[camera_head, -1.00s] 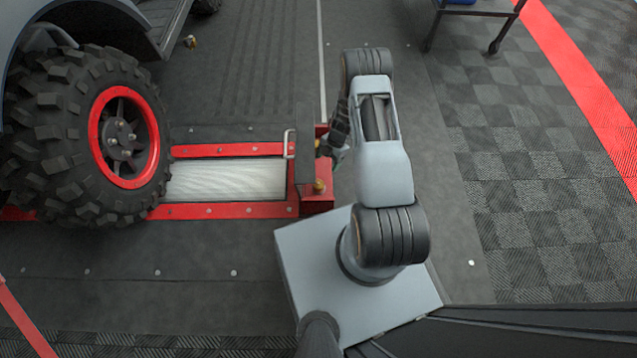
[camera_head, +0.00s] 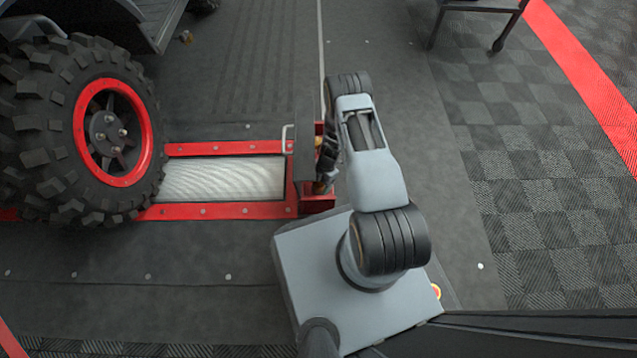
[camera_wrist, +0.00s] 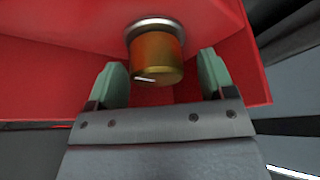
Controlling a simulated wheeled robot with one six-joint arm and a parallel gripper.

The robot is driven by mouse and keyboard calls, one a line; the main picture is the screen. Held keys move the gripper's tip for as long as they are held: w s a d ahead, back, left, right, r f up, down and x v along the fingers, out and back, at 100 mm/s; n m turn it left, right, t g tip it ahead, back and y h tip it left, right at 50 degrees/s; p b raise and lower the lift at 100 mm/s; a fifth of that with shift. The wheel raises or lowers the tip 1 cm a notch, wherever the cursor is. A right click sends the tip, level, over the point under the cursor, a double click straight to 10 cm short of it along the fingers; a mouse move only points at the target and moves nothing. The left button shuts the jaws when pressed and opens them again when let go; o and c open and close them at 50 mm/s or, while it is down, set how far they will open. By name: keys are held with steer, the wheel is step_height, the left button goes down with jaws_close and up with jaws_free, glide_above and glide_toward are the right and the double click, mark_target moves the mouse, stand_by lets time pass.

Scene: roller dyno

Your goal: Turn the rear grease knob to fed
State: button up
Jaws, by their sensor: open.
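A brass knob (camera_wrist: 157,55) with a pale collar projects from a red housing (camera_wrist: 60,55) in the wrist view. A short white mark shows low on its face, left of the middle. My gripper (camera_wrist: 162,80) is open, with one greenish finger on each side of the knob; I see gaps, wider on the right. In the head view my gripper (camera_head: 327,170) is beside the red end block (camera_head: 318,204) of the roller frame, partly hidden by my arm. A brass knob (camera_head: 319,141) shows beyond it. Any knob lettering is not visible.
A vehicle tire (camera_head: 90,130) with a red rim stands at the left on the pale roller (camera_head: 225,180). A thin handle (camera_head: 285,138) stands up near the roller's end. Open floor (camera_head: 450,200) lies to the right; a wheeled cart (camera_head: 478,8) is at the top.

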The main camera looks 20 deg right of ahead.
steer(key=shift+f, duration=0.1)
steer(key=c, duration=0.9)
steer(key=shift+s, duration=0.1)
steer(key=shift+m, duration=0.3)
steer(key=m, duration=0.2)
steer(key=m+t+p, duration=0.1)
steer(key=m, duration=0.1)
steer(key=shift+s+t, duration=0.2)
steer(key=shift+t, duration=0.1)
steer(key=m+t, duration=0.1)
steer(key=m, duration=0.1)
steer(key=m+t, duration=0.1)
steer(key=m, duration=0.2)
steer(key=shift+f+p, duration=0.1)
steer(key=shift+p, duration=0.2)
steer(key=m+t, duration=0.1)
steer(key=m, duration=0.1)
steer(key=m+h, duration=0.1)
steer(key=m, duration=0.2)
steer(key=shift+a+m+t, duration=0.1)
steer(key=shift+m+t, duration=0.2)
steer(key=shift+t, duration=0.1)
steer(key=m, duration=0.2)
steer(key=m+h, duration=0.1)
steer(key=m, duration=0.1)
steer(key=shift+w+m+t+h, duration=0.1)
steer(key=shift+m+t+h, duration=0.2)
steer(key=shift+m+t, duration=0.1)
